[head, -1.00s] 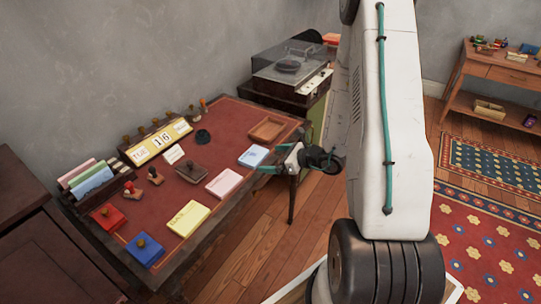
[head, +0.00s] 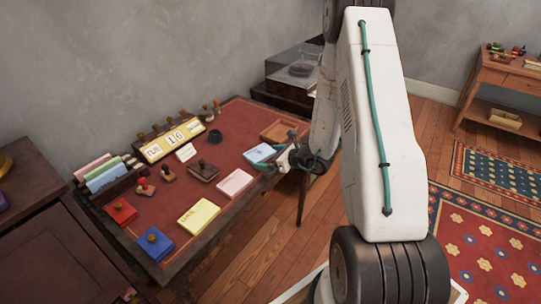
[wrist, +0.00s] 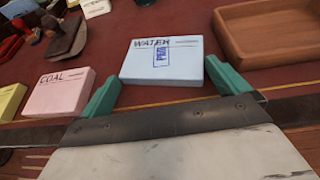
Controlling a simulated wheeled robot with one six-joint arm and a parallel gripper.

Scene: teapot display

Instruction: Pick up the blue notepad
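The blue notepad (wrist: 162,60) lies flat on the desk near its front edge, with "WATER" and a blue stamp mark on its top. In the head view the blue notepad (head: 259,153) is partly hidden by my gripper (head: 269,169). In the wrist view my gripper (wrist: 172,92) is open, its two green fingers at the near left and near right corners of the notepad. Nothing is held between the fingers. Whether the fingers touch the pad cannot be told.
A pink notepad (wrist: 60,92) marked "COAL" lies left of the blue one. A wooden tray (wrist: 270,35) is close on the right. A yellow notepad (head: 198,215), stamps and a date display (head: 167,139) stand elsewhere on the red desktop (head: 225,152).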

